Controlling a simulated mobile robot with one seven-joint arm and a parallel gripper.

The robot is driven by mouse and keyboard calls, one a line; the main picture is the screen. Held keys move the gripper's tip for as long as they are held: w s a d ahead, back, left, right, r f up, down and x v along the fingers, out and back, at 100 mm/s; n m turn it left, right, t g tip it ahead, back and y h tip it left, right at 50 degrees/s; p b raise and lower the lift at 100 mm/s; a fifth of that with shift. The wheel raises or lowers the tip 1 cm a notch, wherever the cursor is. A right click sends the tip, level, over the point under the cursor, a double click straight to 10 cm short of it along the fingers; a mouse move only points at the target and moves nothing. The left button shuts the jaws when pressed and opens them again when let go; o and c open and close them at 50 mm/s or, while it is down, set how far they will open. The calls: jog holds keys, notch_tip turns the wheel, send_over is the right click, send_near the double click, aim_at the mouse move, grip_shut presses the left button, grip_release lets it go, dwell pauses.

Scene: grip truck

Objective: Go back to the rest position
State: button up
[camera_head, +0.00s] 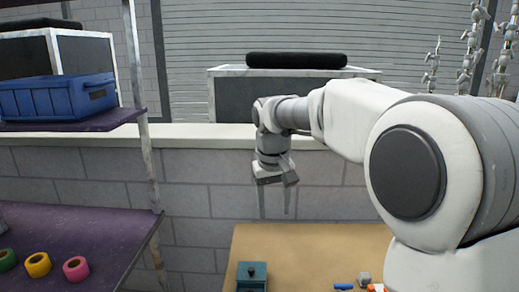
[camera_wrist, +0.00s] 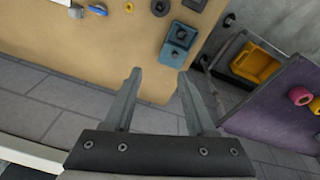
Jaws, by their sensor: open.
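My gripper (camera_head: 275,212) hangs from my outstretched arm in the middle of the head view, pointing down. It is in front of the brick wall and above the far edge of the tan table (camera_head: 315,243). In the wrist view my gripper (camera_wrist: 160,74) has its two fingers spread apart with nothing between them. The fingers show over the table's edge and the grey floor.
A teal box (camera_head: 251,275) stands on the table near small blue and orange items. On the left, a purple shelf (camera_head: 75,235) holds tape rolls, with a blue crate (camera_head: 58,97) above. The wrist view shows a yellow bin (camera_wrist: 258,64).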

jog(key=s+d+r+m+t+p, duration=0.1)
jog(key=s+d+r, duration=0.25)
jog(key=s, duration=0.35)
jog(key=s+d+r+t, duration=0.1)
jog(key=s+d+r, duration=0.1)
jog(key=s+d, duration=0.35)
jog(key=s+d+f+m+t+p, duration=0.1)
jog(key=s+f, duration=0.3)
jog(key=s, duration=1)
jog(key=shift+d+f+m+t, duration=0.15)
jog(key=shift+d+m+t, duration=0.25)
jog(key=shift+a, duration=0.15)
